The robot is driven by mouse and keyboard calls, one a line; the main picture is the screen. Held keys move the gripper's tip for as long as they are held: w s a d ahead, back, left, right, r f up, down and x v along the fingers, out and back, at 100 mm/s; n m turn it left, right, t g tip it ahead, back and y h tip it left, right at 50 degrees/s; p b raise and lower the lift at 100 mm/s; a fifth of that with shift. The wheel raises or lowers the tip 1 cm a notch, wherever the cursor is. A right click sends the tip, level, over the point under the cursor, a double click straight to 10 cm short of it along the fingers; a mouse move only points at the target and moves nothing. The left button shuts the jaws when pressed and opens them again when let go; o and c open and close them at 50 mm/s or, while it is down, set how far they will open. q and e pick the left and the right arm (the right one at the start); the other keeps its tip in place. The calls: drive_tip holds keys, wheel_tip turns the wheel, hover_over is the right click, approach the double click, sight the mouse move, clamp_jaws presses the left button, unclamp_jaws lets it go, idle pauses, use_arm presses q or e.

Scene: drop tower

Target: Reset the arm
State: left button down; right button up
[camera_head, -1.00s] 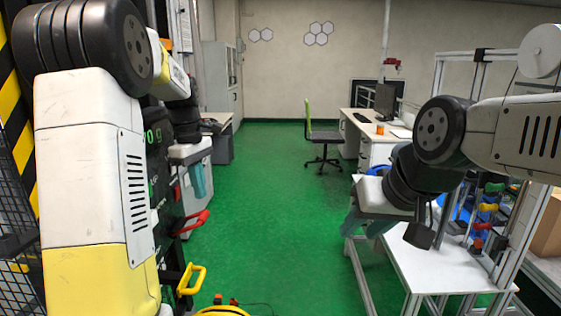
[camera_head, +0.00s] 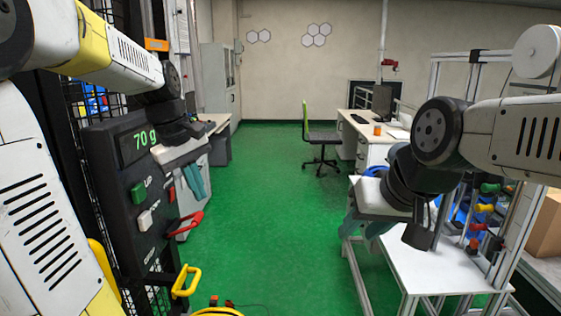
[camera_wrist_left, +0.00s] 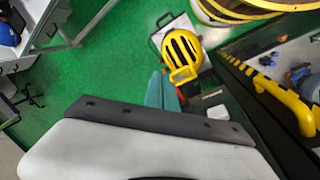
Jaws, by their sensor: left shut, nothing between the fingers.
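My left gripper (camera_head: 196,181) hangs in the air at the left, beside a dark control panel (camera_head: 118,165) that reads 70 g. Its teal fingers are together and hold nothing. They also show in the left wrist view (camera_wrist_left: 163,92), pointing away over the green floor. My right gripper (camera_head: 365,230) hangs at the right by the white table, its fingers partly hidden behind its own body, so their gap is unclear.
The panel has UP and DOWN switches, a red handle (camera_head: 185,224) and a yellow handle (camera_head: 186,281) close to my left arm. A white table (camera_head: 440,270) and metal frame stand at the right. The green floor (camera_head: 270,200) between is clear.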

use_arm(q)
drive_tip(key=s+d+m+t, duration=0.2)
drive_tip(key=s+m, duration=0.2)
drive_tip(key=s, duration=0.3)
drive_tip(key=s+d+m+t, duration=0.2)
drive_tip(key=s+m, duration=0.3)
drive_tip(key=s, duration=0.2)
drive_tip(key=shift+s+d+f, duration=0.25)
drive_tip(key=shift+s+d, duration=0.1)
drive_tip(key=shift+a, duration=0.15)
